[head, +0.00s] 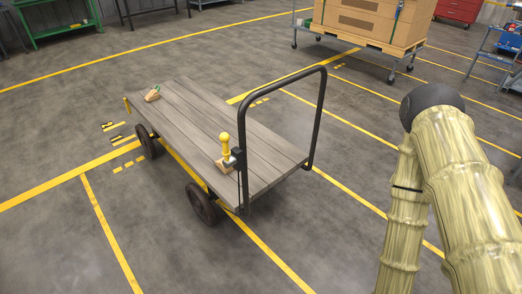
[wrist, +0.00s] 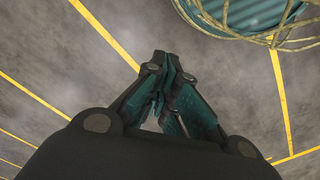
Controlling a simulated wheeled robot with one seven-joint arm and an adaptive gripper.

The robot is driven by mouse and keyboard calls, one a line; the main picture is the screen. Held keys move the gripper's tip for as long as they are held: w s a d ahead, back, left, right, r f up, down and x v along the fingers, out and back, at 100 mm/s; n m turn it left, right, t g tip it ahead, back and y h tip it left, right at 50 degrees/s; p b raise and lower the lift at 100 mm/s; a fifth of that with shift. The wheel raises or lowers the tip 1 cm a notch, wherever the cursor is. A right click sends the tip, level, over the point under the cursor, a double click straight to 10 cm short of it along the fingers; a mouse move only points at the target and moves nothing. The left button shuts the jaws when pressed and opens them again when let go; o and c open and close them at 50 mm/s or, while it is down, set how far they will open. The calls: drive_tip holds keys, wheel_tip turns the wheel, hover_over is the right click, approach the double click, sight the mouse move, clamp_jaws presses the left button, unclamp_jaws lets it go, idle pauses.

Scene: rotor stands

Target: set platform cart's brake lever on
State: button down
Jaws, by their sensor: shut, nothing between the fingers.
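The platform cart (head: 195,120) stands on the floor in the middle of the head view, with a grey plank deck and a black push handle (head: 292,78) at its near right end. Its brake lever (head: 226,146) is yellow with a round knob and stands about upright beside the handle's left post. My arm is at the right of the head view, well apart from the cart, and my gripper is out of that view. In the wrist view my gripper (wrist: 164,62) is shut and empty above bare floor. The cart is not visible there.
A trolley (head: 398,52) with large boxes (head: 372,20) stands at the back right, a green bench (head: 62,30) at the back left. A teal round thing (wrist: 245,15) shows in the wrist view. Floor around the cart is clear.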

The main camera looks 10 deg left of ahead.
sight(228, 150)
drive_tip(key=shift+a, duration=0.1)
drive_tip(key=w+a+m+t+y+b, duration=0.1)
drive_tip(key=w+a+y+b, duration=0.1)
drive_tip(key=w+a, duration=0.5)
drive_tip(key=w+a+m+t+y+b, duration=0.1)
drive_tip(key=w+a+t+y+b, duration=0.15)
drive_tip(key=a, duration=0.85)
drive_tip(key=w+a+m+t+y+b, duration=0.1)
drive_tip(key=w+a+y+b, duration=0.15)
drive_tip(key=w+a, duration=0.5)
drive_tip(key=w+a+r+m+t+y+b, duration=0.3)
drive_tip(key=w+a+r+t, duration=0.1)
drive_tip(key=w+a+r, duration=0.7)
drive_tip(key=w+r+m+t+y+b, duration=0.1)
drive_tip(key=w+r+t, duration=0.1)
drive_tip(key=w+r, duration=0.3)
drive_tip(key=w+r+m+t+b, duration=0.1)
drive_tip(key=w+r, duration=0.4)
drive_tip(key=r, duration=0.5)
drive_tip(key=shift+w+d+r+m+t+y+b, duration=0.2)
drive_tip(key=shift+d+r+m+t+y+b, duration=0.2)
drive_tip(key=shift+m+t, duration=0.5)
drive_tip(key=p+x, duration=0.1)
drive_tip(key=x, duration=1.3)
drive_tip(key=shift+d, duration=0.1)
